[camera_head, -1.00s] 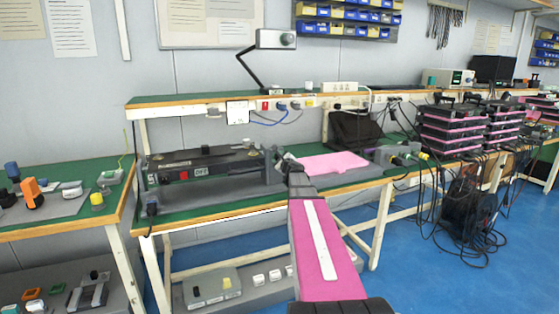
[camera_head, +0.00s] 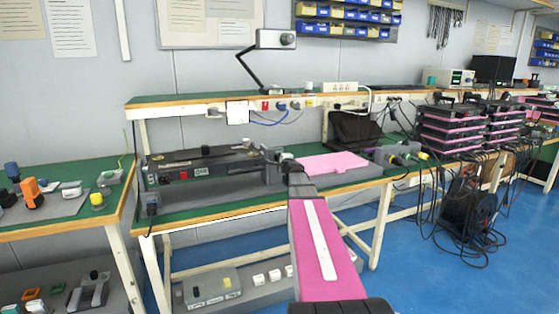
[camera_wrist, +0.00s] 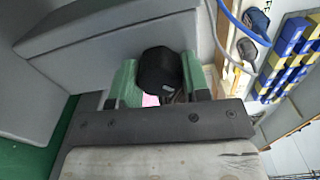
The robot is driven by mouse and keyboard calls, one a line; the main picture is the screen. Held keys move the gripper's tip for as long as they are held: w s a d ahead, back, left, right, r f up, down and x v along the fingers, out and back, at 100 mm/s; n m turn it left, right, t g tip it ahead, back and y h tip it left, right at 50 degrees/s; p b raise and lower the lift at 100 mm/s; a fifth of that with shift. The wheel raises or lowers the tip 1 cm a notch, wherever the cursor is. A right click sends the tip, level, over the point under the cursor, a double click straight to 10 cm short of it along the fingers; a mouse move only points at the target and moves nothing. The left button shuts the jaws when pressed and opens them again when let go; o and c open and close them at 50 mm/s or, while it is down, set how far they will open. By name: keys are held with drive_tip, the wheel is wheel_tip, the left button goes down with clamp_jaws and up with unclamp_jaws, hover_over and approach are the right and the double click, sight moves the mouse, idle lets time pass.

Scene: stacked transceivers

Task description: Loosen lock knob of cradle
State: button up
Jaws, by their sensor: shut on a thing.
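The cradle (camera_head: 225,192) is a grey frame on the green-topped bench, holding a long black transceiver (camera_head: 205,161) with a red patch and a pale label on its front. My gripper (camera_head: 282,158) is at the cradle's right end. In the wrist view, the black lock knob (camera_wrist: 160,70), round with a faceted rim, sits between the two green fingertips of my gripper (camera_wrist: 158,80). The fingers are closed on it from both sides. A grey block face (camera_wrist: 105,45) lies just beyond the knob. The knob's shaft is hidden, and the head view does not show the knob clearly.
A pink-topped case (camera_head: 333,163) lies on the bench to the right of my gripper. A raised shelf (camera_head: 215,103) with sockets and cables runs behind. Stacked black and pink units (camera_head: 455,130) stand farther right. A side table (camera_head: 65,200) holds small parts at left.

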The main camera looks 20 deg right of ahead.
drive_tip(key=n, duration=0.5)
drive_tip(key=shift+n, duration=0.3)
drive_tip(key=n, duration=0.4)
drive_tip(key=shift+n, duration=0.3)
drive_tip(key=shift+w, duration=0.1)
drive_tip(key=o, duration=0.9)
drive_tip(key=shift+o, duration=0.2)
drive_tip(key=s, duration=1.1)
drive_tip(key=shift+d, duration=0.2)
